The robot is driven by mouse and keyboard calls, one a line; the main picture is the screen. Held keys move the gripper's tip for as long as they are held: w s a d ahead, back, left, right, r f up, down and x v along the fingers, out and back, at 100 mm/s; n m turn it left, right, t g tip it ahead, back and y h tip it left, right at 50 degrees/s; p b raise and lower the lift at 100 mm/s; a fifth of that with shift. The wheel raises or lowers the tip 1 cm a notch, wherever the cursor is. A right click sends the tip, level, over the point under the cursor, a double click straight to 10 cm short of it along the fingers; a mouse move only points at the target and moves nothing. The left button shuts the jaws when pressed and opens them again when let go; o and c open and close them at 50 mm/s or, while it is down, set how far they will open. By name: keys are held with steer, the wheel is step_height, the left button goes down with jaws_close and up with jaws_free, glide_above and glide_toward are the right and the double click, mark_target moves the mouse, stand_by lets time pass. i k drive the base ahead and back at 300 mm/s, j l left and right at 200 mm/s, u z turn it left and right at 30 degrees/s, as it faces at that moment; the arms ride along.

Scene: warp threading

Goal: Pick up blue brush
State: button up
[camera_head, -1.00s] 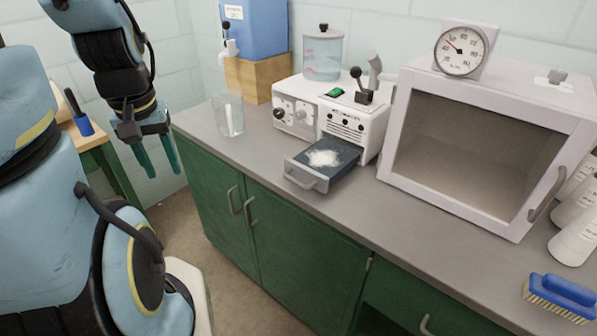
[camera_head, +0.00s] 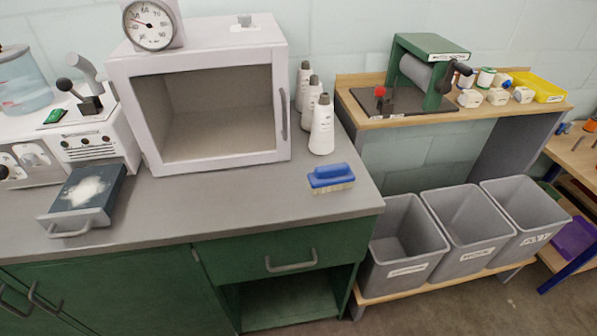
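A blue brush (camera_head: 331,178) with pale bristles facing down lies on the grey counter (camera_head: 235,198), near its right front corner. It sits to the right of the white oven-like box and in front of several white bottles. Nothing touches its upper side. My gripper is out of this view now.
The white box (camera_head: 200,90) with a dial gauge (camera_head: 149,25) stands open-fronted left of the brush. White bottles (camera_head: 321,126) stand close behind the brush. An open drawer tray with white powder (camera_head: 86,195) juts out at left. Grey bins (camera_head: 403,240) stand right of the counter. Counter left of the brush is clear.

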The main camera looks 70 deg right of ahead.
mark_target(327, 178)
steer(key=z, duration=1)
